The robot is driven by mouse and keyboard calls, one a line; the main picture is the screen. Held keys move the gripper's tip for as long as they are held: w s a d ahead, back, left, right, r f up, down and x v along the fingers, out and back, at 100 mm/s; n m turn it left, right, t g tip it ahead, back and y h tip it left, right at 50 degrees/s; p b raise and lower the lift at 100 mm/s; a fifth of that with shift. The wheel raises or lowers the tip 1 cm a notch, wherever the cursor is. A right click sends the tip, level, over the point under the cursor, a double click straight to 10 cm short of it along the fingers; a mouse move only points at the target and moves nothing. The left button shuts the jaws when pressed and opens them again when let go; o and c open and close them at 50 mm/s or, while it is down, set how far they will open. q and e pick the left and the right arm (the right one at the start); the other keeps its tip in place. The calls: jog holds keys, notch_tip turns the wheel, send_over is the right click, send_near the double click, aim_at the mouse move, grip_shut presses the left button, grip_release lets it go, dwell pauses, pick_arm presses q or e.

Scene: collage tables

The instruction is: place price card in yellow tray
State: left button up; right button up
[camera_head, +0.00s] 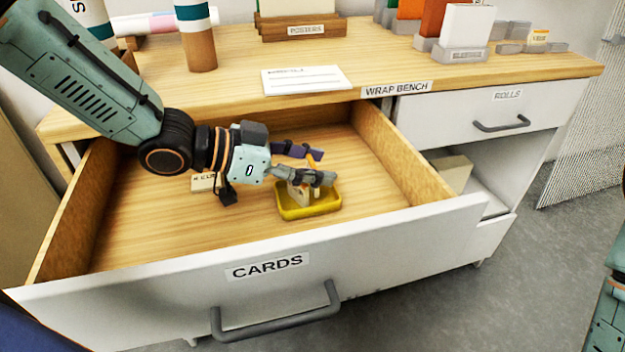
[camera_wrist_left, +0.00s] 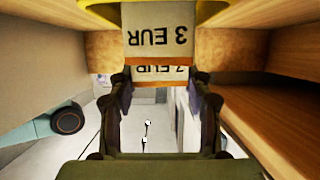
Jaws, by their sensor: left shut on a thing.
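In the head view, my left gripper (camera_head: 305,177) reaches into the open drawer and is shut on a pale price card (camera_head: 299,192) at the yellow tray (camera_head: 310,212). The card's lower part is inside the tray rim; whether it touches the tray floor is hidden. In the left wrist view, a card face reading "3 EUR" (camera_wrist_left: 160,37) shows upside down in front of the yellow rim (camera_wrist_left: 213,12). A second printed EUR face (camera_wrist_left: 160,73), partly covered, shows between the fingertips, below an orange band. My right gripper is out of view.
The drawer labelled CARDS (camera_head: 180,292) is pulled out, with bare floor around the tray. A small labelled card (camera_head: 206,182) lies behind my left wrist. The wrap bench (camera_head: 228,84) above holds a white sheet (camera_head: 306,79), a cup-like cylinder (camera_head: 201,50) and several holders.

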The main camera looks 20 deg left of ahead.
pick_arm(q)
jog(key=shift+d+f+b, duration=0.2)
jog(key=shift+f+b, duration=0.05)
jog(key=shift+f, duration=0.3)
jog(key=shift+d+f+b, duration=0.15)
jog(key=shift+f+b, duration=0.05)
jog(key=shift+f, duration=0.35)
jog(key=shift+w, duration=0.15)
jog(key=shift+a, duration=0.25)
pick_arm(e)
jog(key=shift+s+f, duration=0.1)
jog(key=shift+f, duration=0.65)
pick_arm(q)
jog(key=shift+d+f, duration=0.15)
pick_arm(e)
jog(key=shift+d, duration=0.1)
pick_arm(q)
jog(key=o, duration=0.7)
jog(key=shift+o, duration=0.2)
